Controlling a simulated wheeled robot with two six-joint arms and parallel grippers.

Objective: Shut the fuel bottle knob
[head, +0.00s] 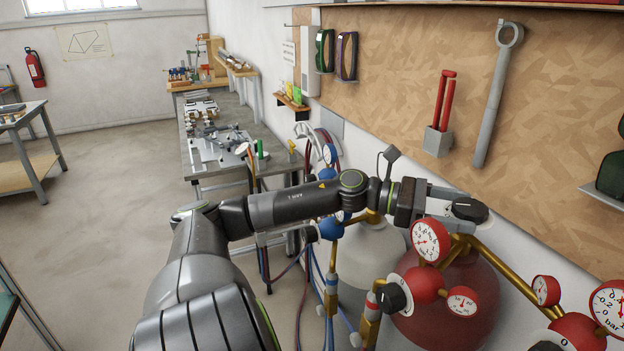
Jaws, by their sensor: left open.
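The fuel bottle (462,310) is a large dark red cylinder at the lower right of the head view, with brass fittings on top. Its knob (469,208) is black and round and sits at the top of the valve. My left gripper (462,212) reaches in from the left at knob height. It is open, with one grey finger on the far side of the knob and one on the near side. I cannot tell whether the fingers touch it. My right gripper is not in view.
Close below the gripper are a red regulator (424,284) with white gauges (430,240) and a black knob (393,297). A grey bottle (372,255) stands to the left. More gauges (608,305) are at right. A chipboard tool wall (560,130) rises behind.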

